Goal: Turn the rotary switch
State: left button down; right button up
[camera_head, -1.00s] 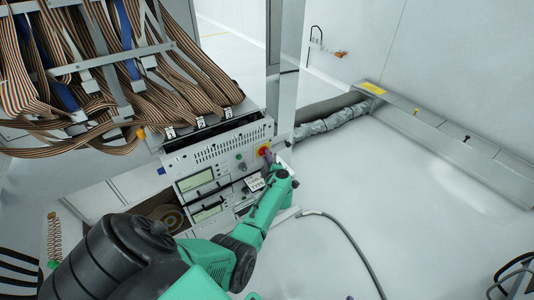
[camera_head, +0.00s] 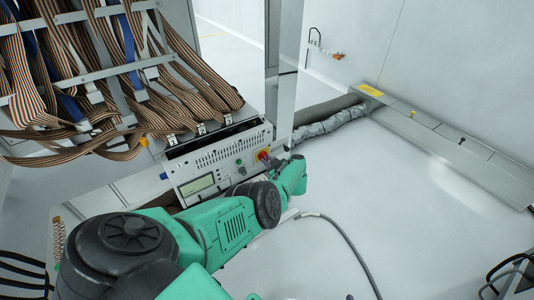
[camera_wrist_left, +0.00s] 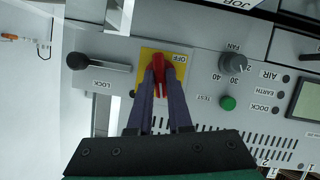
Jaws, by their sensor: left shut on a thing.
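The rotary switch is a red handle (camera_wrist_left: 159,66) on a yellow plate (camera_wrist_left: 178,58) marked OFF, seen upside down in the left wrist view. In the head view the switch's yellow plate (camera_head: 262,155) shows at the right end of the grey control panel (camera_head: 225,152). My left gripper (camera_wrist_left: 161,76) is shut on the red handle, with a purple finger on each side of it. In the head view my left gripper (camera_head: 265,159) is small and partly hidden by its own wrist. My right gripper is not in view.
Beside the switch are a black LOCK lever (camera_wrist_left: 100,63), a FAN knob (camera_wrist_left: 233,63) and a green TEST button (camera_wrist_left: 228,103). Bundles of striped ribbon cable (camera_head: 120,80) hang above the panel. A grey hose (camera_head: 330,120) runs behind. The floor at right is mostly clear.

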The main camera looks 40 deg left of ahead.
pick_arm(q)
jog(key=shift+w+m+g+b, duration=0.1)
jog(key=shift+m+g+b, duration=0.6)
jog(key=shift+m+b, duration=0.45)
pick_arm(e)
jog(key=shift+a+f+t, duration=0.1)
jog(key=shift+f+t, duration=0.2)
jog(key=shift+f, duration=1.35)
pick_arm(q)
jog(key=c, duration=0.8)
grip_release()
jog(key=shift+c, duration=0.2)
